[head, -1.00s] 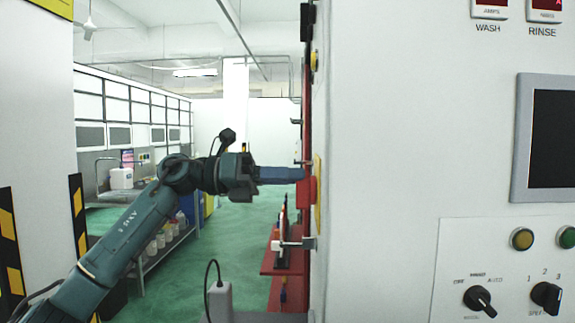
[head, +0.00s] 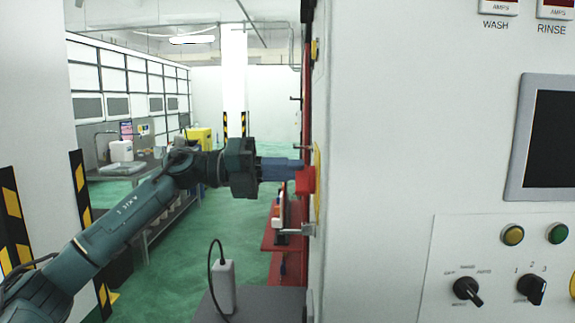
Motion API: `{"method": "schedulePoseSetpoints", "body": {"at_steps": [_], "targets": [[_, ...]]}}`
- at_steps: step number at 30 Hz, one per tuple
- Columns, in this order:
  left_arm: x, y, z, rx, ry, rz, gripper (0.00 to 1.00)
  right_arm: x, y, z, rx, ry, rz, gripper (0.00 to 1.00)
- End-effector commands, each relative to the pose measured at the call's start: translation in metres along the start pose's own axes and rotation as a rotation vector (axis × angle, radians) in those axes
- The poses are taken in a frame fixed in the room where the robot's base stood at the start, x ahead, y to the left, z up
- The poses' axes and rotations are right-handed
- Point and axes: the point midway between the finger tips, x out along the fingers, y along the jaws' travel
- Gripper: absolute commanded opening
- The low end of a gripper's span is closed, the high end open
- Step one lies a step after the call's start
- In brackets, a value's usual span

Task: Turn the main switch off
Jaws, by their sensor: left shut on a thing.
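The main switch (head: 305,181) shows as a red handle on a yellow plate (head: 317,185), on the side face of the white cabinet (head: 380,130). I see it nearly edge-on, so its turned position cannot be read. My left gripper (head: 296,171) reaches in from the left and is shut on the red handle. Its blue fingers meet the handle and hide part of it. My right gripper is not in view.
The cabinet front on the right carries a dark screen (head: 548,138), knobs (head: 467,290) and lamps (head: 513,235). A red rack (head: 283,235) stands below the switch. A striped pillar is at left. Green floor (head: 230,220) is open beyond my arm.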

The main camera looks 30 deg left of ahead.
Motion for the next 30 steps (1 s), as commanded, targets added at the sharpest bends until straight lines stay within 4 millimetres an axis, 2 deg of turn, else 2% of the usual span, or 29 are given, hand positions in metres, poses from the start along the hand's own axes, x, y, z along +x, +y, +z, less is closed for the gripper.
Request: {"method": "schedulePoseSetpoints", "body": {"at_steps": [13, 14, 21, 30], "targets": [[0.0002, 0.0010, -0.0007, -0.013, 0.002, 0.001, 0.00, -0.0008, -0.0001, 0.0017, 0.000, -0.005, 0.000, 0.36], [0.0002, 0.0010, -0.0007, -0.013, 0.002, 0.001, 0.13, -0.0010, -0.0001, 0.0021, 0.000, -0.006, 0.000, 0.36], [0.0001, 0.0007, -0.0004, -0.011, 0.001, 0.000, 0.33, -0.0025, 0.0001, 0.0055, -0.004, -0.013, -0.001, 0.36], [-0.0029, 0.0014, -0.0003, -0.011, -0.001, 0.001, 0.34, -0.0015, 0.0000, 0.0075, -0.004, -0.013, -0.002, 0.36]]}}
